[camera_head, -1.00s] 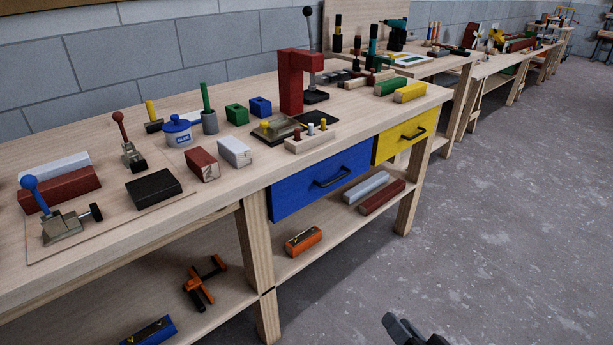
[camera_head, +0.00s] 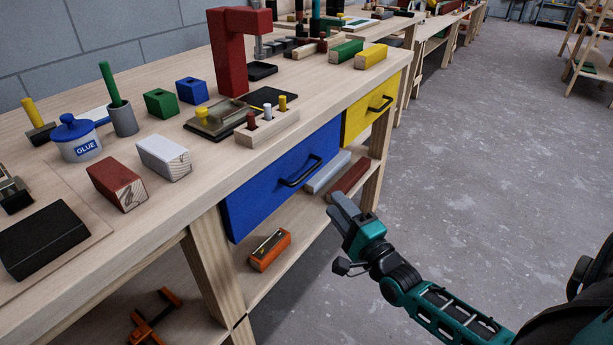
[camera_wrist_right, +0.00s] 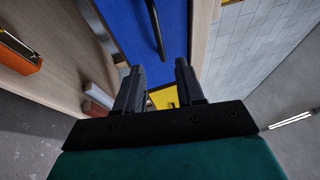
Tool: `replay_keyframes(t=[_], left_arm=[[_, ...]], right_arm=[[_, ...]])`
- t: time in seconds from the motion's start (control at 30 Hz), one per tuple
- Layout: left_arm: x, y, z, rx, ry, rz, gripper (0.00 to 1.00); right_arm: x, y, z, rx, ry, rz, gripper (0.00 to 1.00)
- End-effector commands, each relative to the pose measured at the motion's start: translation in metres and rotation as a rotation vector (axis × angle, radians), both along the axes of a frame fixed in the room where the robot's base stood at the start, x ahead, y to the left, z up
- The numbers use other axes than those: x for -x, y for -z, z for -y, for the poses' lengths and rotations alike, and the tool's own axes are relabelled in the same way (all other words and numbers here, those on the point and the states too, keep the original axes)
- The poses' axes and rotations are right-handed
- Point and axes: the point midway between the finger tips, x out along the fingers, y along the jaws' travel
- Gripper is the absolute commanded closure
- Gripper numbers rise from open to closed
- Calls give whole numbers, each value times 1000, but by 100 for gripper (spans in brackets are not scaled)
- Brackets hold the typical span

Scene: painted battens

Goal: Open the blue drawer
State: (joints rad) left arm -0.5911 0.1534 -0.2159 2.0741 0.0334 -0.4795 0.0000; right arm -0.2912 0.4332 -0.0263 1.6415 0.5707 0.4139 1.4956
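The blue drawer (camera_head: 262,196) sits shut under the bench top, with a black bar handle (camera_head: 301,171) on its front. It also shows in the right wrist view (camera_wrist_right: 128,28), with its handle (camera_wrist_right: 154,28) ahead of the fingers. My right gripper (camera_head: 338,203) is in front of the drawer, lower and to the right of the handle, apart from it. In the right wrist view its two fingers (camera_wrist_right: 158,82) stand apart with nothing between them. My left gripper is not in view.
A yellow drawer (camera_head: 362,114) with its own handle is right of the blue one. An orange level (camera_head: 269,250) lies on the lower shelf beneath. The bench top (camera_head: 185,210) holds blocks, a glue pot (camera_head: 76,138) and a red press (camera_head: 230,55).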

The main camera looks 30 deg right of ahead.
Motion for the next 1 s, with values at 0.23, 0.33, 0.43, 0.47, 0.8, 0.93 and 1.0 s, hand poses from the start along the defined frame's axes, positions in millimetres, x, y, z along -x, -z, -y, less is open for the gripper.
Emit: replay_keyframes(t=[0.23,0.33,0.43,0.47,0.8,0.93,1.0], left_arm=[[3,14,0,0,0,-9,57],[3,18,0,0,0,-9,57],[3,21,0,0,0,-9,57],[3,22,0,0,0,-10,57],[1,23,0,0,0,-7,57],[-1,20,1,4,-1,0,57],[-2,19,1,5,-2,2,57]], right_arm=[[-51,-8,0,-1,0,4,62],[-69,-11,0,1,0,3,62],[-84,-13,0,2,-1,1,62],[-87,-14,0,2,-1,1,62],[-105,-18,0,1,-1,-2,62],[-105,-18,0,2,-1,-2,62],[-105,-18,0,2,-1,-2,63]])
